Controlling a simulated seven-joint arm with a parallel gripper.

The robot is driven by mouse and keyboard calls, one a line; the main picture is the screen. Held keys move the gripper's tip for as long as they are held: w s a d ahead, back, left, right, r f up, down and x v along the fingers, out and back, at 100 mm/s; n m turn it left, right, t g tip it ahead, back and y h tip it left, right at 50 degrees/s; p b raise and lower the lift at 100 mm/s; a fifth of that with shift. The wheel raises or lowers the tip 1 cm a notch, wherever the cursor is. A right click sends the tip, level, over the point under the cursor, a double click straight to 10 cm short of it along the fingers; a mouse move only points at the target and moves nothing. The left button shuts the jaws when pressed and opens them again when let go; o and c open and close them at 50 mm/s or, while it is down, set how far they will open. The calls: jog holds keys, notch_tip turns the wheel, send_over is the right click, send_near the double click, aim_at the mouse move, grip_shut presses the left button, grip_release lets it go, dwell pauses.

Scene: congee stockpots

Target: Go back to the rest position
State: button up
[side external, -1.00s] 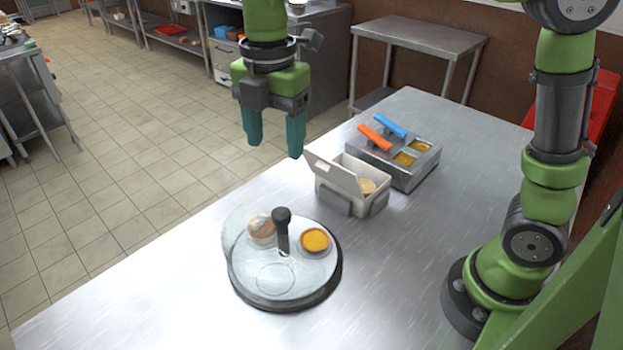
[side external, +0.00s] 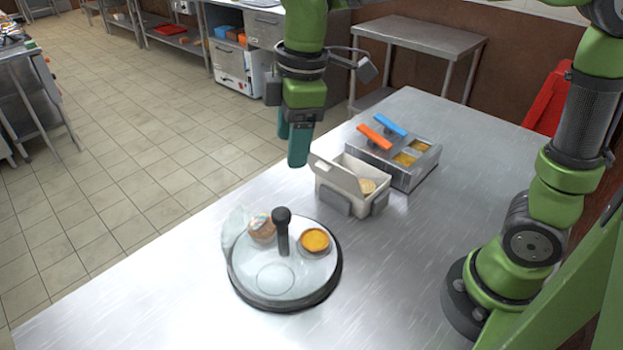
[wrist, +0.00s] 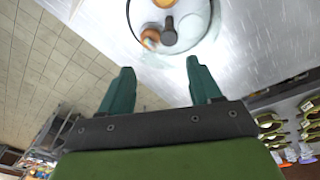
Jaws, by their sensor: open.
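My gripper (side external: 291,147) hangs above the steel table, fingers down, between the back table edge and the white box. It is open and empty; in the wrist view the two teal fingers (wrist: 161,92) stand apart with nothing between them. The round tray (side external: 328,290) with a clear cover and a black knob (side external: 282,218) stands on the table in front of and below my gripper. It also shows at the top of the wrist view (wrist: 205,28). An orange-filled cup (side external: 315,240) and a brownish bowl (side external: 262,229) show with it.
A white box (side external: 340,201) with its lid raised stands close to my gripper's right. Behind it is a steel container (side external: 405,180) with blue and orange handles and yellow contents. The table front (side external: 390,290) is clear. A steel side table (side external: 420,38) stands behind.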

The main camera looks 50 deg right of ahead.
jog(key=s+d+f+m+t+y, duration=0.1)
jog(key=s+d+m+t, duration=0.4)
jog(key=s+d+m, duration=0.5)
jog(key=d+m, duration=0.1)
jog(key=m, duration=0.4)
jog(key=shift+s+d+f+m+t, duration=0.15)
jog(key=shift+d+f+m+t, duration=0.1)
jog(key=shift+d+m+t, duration=0.15)
